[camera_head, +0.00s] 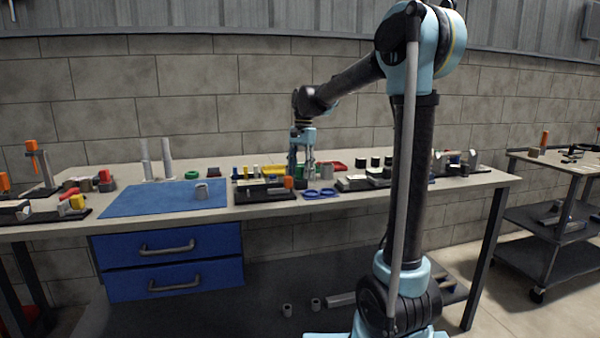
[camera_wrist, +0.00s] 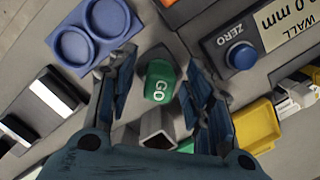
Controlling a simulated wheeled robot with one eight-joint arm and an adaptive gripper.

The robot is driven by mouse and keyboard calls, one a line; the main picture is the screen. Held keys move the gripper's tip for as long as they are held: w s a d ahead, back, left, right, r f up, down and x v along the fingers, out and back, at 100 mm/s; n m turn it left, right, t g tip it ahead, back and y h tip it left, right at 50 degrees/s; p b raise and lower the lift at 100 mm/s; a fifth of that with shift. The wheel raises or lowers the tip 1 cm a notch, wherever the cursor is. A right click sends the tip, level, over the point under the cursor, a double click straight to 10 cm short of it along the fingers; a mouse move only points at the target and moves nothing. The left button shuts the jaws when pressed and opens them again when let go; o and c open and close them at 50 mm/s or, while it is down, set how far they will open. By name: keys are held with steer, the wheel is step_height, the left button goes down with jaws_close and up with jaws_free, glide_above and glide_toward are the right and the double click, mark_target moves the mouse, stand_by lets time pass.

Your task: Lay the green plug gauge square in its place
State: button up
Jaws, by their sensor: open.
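The green plug gauge (camera_wrist: 160,82), a block with "GO" on its face, shows in the wrist view between the two fingers of my gripper (camera_wrist: 157,72). The fingers are open, with a gap on each side of the gauge. Its lettering reads at a slant to the picture. In the head view my gripper (camera_head: 302,168) points down over the workbench, among small parts. The gauge is too small to make out clearly there. I cannot tell which spot is its place.
Beside the gripper are a blue double-ring holder (camera_wrist: 88,32), a square grey tube (camera_wrist: 162,128), a blue ZERO button (camera_wrist: 240,55) and a yellow bin (camera_wrist: 257,125). Black-and-white blocks (camera_wrist: 50,90) lie left. The blue mat (camera_head: 150,201) is mostly clear.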

step_height(320, 180, up, 12)
steer(key=w, duration=0.1)
steer(key=shift+w+d, duration=0.15)
steer(key=shift+d, duration=0.25)
steer(key=shift+f, duration=0.15)
steer(key=s+d+f+n+t, duration=0.1)
steer(key=s+d+f+n, duration=0.1)
steer(key=s+d+f, duration=0.6)
steer(key=s+d+f+n+t, duration=0.1)
steer(key=s+d+f, duration=0.2)
steer(key=s+d, duration=0.45)
steer(key=s+d+f+n, duration=0.2)
steer(key=s+f, duration=0.6)
steer(key=f, duration=0.2)
steer(key=s+d+f+n+t, duration=0.1)
steer(key=s+d+f, duration=0.2)
steer(key=s+f, duration=0.6)
steer(key=shift+s+f+n+h, duration=0.15)
steer(key=shift+f+n+h, duration=0.2)
steer(key=shift+n+h, duration=0.05)
steer(key=shift+d, duration=0.1)
